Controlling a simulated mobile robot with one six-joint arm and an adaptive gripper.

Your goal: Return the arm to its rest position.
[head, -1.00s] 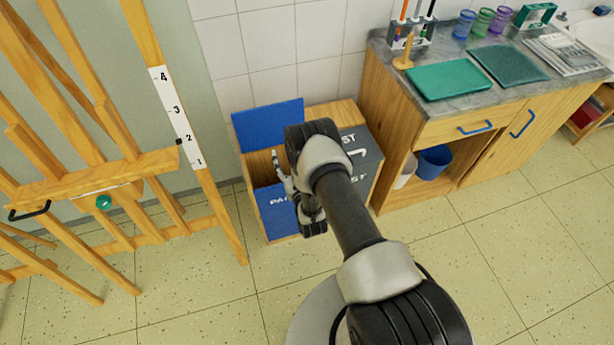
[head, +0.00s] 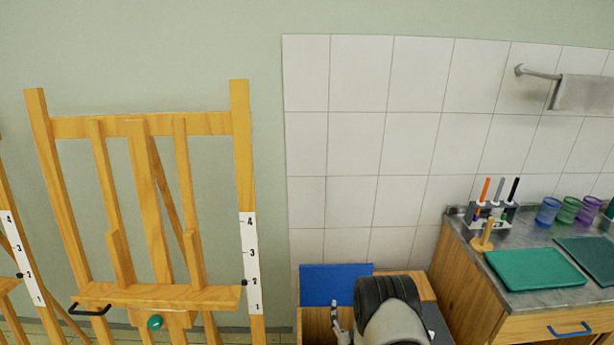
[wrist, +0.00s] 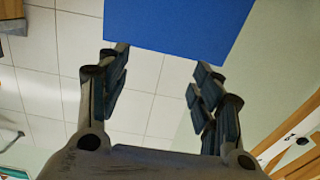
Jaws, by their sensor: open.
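My gripper (wrist: 158,92) is open in the wrist view, its two dark-padded fingers apart with nothing between them. Beyond the fingertips a blue panel (wrist: 180,25) fills the upper middle. In the head view my arm reaches up from the bottom edge in front of a wooden bin cabinet (head: 419,286). The cabinet's blue lid (head: 335,284) stands raised at the wall. Only a small part of my gripper shows in the head view, left of the dark wrist joint; most of it is hidden or below the frame.
A wooden easel (head: 150,210) with a numbered scale stands left. On the right, a grey counter (head: 505,285) carries a green tray (head: 535,270), a marker holder (head: 491,212) and several coloured cups. A towel (head: 585,93) hangs on the tiled wall. The wall area above my arm is clear.

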